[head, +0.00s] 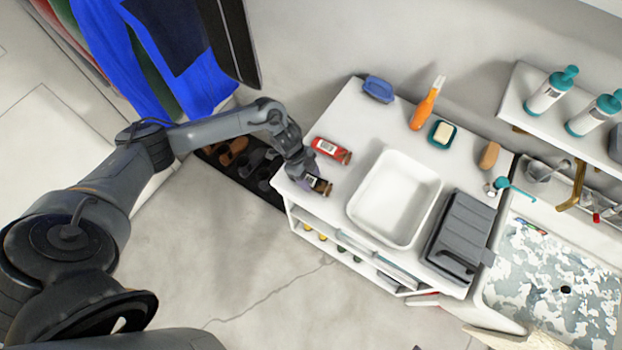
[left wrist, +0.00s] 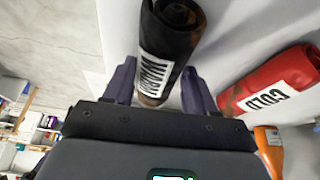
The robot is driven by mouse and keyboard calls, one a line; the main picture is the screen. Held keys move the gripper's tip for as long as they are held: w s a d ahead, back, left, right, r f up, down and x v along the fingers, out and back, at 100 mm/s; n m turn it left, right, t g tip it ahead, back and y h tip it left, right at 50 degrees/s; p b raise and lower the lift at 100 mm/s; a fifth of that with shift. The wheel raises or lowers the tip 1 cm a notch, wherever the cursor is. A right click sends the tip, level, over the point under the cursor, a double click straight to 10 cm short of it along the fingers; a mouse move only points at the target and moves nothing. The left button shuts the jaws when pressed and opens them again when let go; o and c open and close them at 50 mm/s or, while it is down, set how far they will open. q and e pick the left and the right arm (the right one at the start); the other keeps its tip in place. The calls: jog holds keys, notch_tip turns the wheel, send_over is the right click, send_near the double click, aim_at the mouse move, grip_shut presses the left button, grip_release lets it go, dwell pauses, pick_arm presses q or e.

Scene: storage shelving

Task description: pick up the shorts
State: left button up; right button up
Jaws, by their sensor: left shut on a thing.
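My left gripper (head: 308,176) is at the left corner of the white cabinet top. Its purple fingers stand on both sides of a dark rolled item (head: 322,186) with a white label. In the left wrist view the dark roll (left wrist: 166,45) lies between the fingers (left wrist: 160,88), and the gripper is shut on it. I cannot tell whether it still touches the surface. No item is clearly recognisable as shorts; blue and dark garments (head: 190,75) hang at the top left. My right gripper is not in view.
A red roll (head: 331,149) labelled COLD lies beside the dark roll. The cabinet top (head: 345,115) also holds a white basin (head: 398,200), a grey case (head: 465,232), a blue box (head: 378,89), an orange bottle (head: 426,105) and a soap dish (head: 443,134). Open floor lies in front.

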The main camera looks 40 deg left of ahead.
aim_at(317, 180)
pick_arm(q)
jog(key=shift+r, duration=0.1)
jog(key=shift+r, duration=0.4)
jog(key=r, duration=0.3)
jog(key=shift+w+d+r, duration=0.15)
jog(key=shift+d+r, duration=0.1)
jog(key=shift+d, duration=0.05)
jog(key=w+d+r+b, duration=0.1)
jog(key=w+d+r, duration=0.15)
jog(key=d, duration=0.25)
jog(key=w+d+r, duration=0.1)
jog(key=d+r, duration=0.3)
jog(key=d, duration=0.1)
jog(key=w+a+r+n+t+y, duration=0.1)
jog(key=w+r+n+t+y, duration=0.2)
jog(key=n, duration=1.1)
jog(key=shift+w+a+r+n+y, duration=0.4)
jog(key=shift+w+r+y, duration=0.25)
jog(key=shift+r, duration=0.45)
